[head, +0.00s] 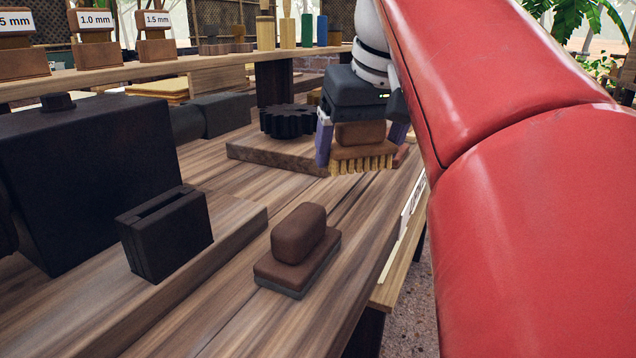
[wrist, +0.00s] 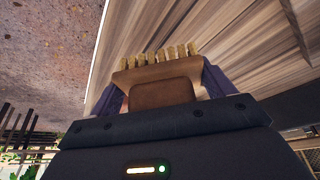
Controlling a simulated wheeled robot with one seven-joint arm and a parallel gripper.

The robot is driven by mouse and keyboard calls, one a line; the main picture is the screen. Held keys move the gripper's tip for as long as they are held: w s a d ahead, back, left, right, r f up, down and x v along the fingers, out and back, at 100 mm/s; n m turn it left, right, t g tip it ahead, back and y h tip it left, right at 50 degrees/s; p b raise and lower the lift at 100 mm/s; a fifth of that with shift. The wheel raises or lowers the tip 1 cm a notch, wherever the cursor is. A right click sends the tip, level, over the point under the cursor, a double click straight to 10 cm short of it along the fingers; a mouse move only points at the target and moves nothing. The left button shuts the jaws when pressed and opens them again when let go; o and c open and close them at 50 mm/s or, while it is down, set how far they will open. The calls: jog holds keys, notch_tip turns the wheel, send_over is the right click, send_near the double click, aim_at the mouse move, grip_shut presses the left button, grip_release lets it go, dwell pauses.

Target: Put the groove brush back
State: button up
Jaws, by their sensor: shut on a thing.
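My gripper (head: 358,138) is shut on the groove brush (head: 362,155), a brown wooden block with a row of stiff yellow bristles pointing down. It holds the brush above the right side of the wooden bench, near its front edge. The wrist view also shows the brush (wrist: 165,85) between the two purple fingers, bristles away from the palm. A second brown block with a raised grip and a grey underside (head: 297,250) sits on the bench in the front middle; no bristles show on it.
A black gear (head: 290,120) lies on a wooden board left of my gripper. A dark slotted block (head: 165,235) and a large black machine (head: 90,180) stand at left. A shelf (head: 180,67) with labelled blocks, "1.0 mm" and "1.5 mm", runs behind. Bench between is clear.

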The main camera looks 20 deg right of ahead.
aim_at(359, 169)
jog(key=shift+f+b, duration=0.65)
jog(key=shift+f, duration=1.25)
jog(key=shift+f, duration=0.15)
jog(key=o, duration=1.1)
jog(key=shift+r, duration=0.25)
jog(key=p+v, duration=0.4)
jog(key=v, duration=0.7)
jog(key=shift+s+r, duration=0.15)
jog(key=shift+r, duration=0.25)
